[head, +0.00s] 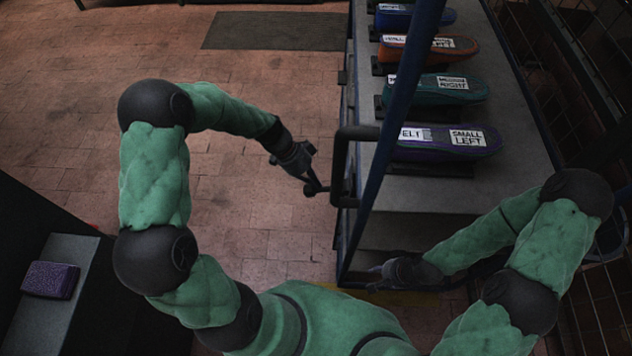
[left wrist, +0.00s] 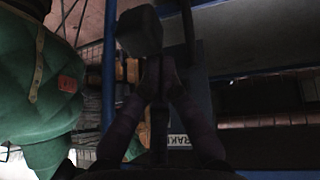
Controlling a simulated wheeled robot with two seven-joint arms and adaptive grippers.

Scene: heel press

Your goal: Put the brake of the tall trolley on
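The tall trolley (head: 378,150) stands right of centre in the head view, with a blue frame post and a grey deck. A dark bar handle (head: 340,160) sticks out from its left side. My left gripper (head: 311,184) is beside that handle, at its lower left. In the left wrist view its fingertips (left wrist: 160,76) come together just below a black block (left wrist: 140,31); I cannot tell whether they touch it. A partly hidden label (left wrist: 178,141) reading "RAK" shows behind the fingers. My right gripper (head: 378,275) is low by the trolley's near end; its fingers are too dark to read.
Several coloured shoe-shaped blocks with labels, one a purple "SMALL LEFT" block (head: 446,142), sit on the trolley. A grey surface with a purple block (head: 50,280) is at the lower left. Wire mesh (head: 590,90) stands at the right. Brick floor (head: 90,90) is clear at left.

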